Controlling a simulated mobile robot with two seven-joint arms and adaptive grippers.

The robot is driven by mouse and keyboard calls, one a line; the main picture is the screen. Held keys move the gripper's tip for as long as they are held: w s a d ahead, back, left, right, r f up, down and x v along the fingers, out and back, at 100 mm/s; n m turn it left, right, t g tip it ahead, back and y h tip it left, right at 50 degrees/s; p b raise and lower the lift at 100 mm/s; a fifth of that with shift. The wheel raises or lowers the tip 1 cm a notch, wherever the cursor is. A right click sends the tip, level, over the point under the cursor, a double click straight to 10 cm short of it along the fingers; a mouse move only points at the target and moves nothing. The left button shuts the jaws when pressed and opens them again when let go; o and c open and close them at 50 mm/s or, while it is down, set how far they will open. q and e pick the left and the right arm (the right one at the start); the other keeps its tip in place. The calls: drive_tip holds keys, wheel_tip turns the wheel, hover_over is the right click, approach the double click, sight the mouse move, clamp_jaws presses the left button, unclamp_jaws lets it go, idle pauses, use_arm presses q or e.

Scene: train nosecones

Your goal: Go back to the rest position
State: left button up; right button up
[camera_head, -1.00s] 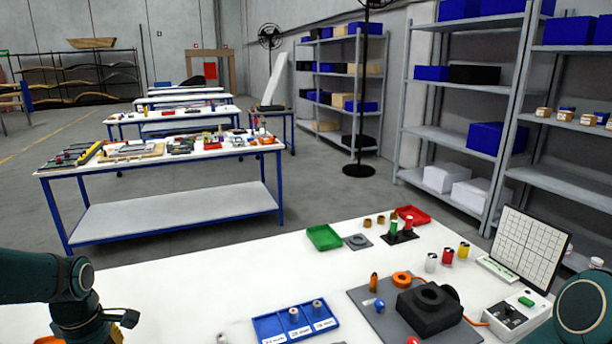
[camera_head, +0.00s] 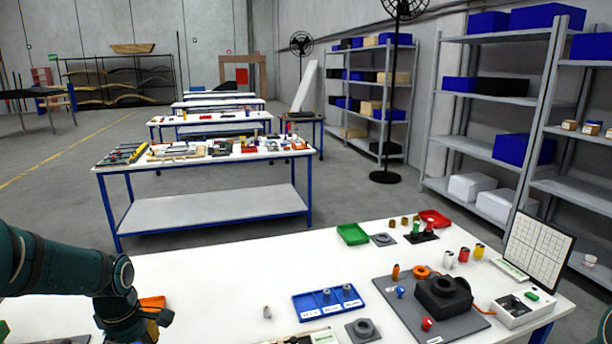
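My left arm comes in from the left, and its gripper (camera_head: 152,326) points down over the white table (camera_head: 225,268) at the lower left. Its fingers are partly cut off by the bottom edge, so I cannot tell whether it is open or shut. An orange object (camera_head: 152,303) lies beside it, partly hidden by the arm. Only a sliver of my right arm shows at the lower right edge; its gripper is out of view.
A blue tray (camera_head: 330,304) with small nosecones and a grey mat (camera_head: 400,296) with a black block (camera_head: 443,294) lie on the table. A green tray (camera_head: 352,234), a red tray (camera_head: 435,217) and a white grid board (camera_head: 539,249) stand farther back. The left middle is mostly clear.

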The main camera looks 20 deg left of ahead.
use_arm(q)
drive_tip(key=w+d+f+m+h, duration=0.1)
drive_tip(key=w+d+f+m, duration=0.35)
drive_tip(key=d+f, duration=0.45)
drive_tip(key=s+d+f+m+h, duration=0.1)
drive_tip(key=s+d+f+m, duration=0.5)
drive_tip(key=d+f, duration=0.45)
drive_tip(key=s+d+f+m+h, duration=0.2)
drive_tip(key=s+d+f+m, duration=0.4)
drive_tip(key=d+f, duration=0.5)
drive_tip(key=w+d+f+m+t+b, duration=0.1)
drive_tip(key=w+d+f+b, duration=0.2)
drive_tip(key=b, duration=0.7)
drive_tip(key=w, duration=0.2)
drive_tip(key=shift+w+d+f, duration=0.15)
drive_tip(key=shift+w+d, duration=0.1)
drive_tip(key=shift+w, duration=0.1)
use_arm(e)
wheel_tip(320, 180, down, 11)
drive_tip(key=shift+s+a+r+g, duration=0.15)
drive_tip(key=shift+s+a+g, duration=0.15)
drive_tip(key=shift+s, duration=0.15)
